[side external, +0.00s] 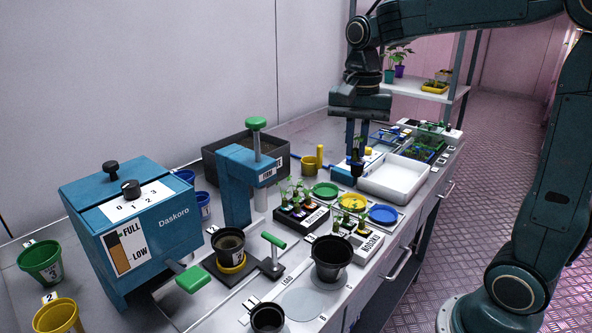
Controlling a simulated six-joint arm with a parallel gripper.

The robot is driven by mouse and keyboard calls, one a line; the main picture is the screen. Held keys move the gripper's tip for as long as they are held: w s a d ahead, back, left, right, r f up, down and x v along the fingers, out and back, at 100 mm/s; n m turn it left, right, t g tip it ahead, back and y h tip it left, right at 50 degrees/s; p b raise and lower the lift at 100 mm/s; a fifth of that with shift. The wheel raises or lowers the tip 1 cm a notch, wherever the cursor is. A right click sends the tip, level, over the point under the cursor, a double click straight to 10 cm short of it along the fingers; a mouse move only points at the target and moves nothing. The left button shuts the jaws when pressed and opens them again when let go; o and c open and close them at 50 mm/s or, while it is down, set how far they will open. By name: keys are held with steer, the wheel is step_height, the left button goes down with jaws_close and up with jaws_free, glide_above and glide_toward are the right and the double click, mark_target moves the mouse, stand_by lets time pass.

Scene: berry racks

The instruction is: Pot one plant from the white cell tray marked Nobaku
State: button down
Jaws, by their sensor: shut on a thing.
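The white cell tray marked Nobaku (371,243) stands on the bench right of centre, with a few small green seedlings (350,224) at its back end. My gripper (358,168) points down above the back of the bench, beside the white basin, and is shut on a small dark thing (358,170). A dark pot filled with soil (230,244) sits in a yellow ring on a black plate. An empty-looking black pot (331,262) stands near the front edge.
A black seedling tray (302,222) stands beside the white one. Green (325,190), yellow (352,202) and blue saucers (383,214) lie behind. The white basin (397,178) is close to my gripper. The blue Daskoro machine (150,230) and blue press (236,190) rise tall at left.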

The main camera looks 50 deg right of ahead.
steer(key=w+a+n, duration=0.6)
steer(key=w+n, duration=0.6)
steer(key=n, duration=0.1)
steer(key=shift+s+a+f+m, duration=0.7)
steer(key=shift+s+a, duration=2.3)
steer(key=shift+s, duration=1.8)
steer(key=w+a+f, duration=0.2)
steer(key=w+a, duration=0.7)
steer(key=w, duration=0.5)
steer(key=shift+a+f+m, duration=0.2)
steer(key=shift+a+m, duration=0.2)
steer(key=shift+s+f, duration=0.1)
steer(key=shift+f, duration=0.05)
steer(key=shift+f, duration=5.15)
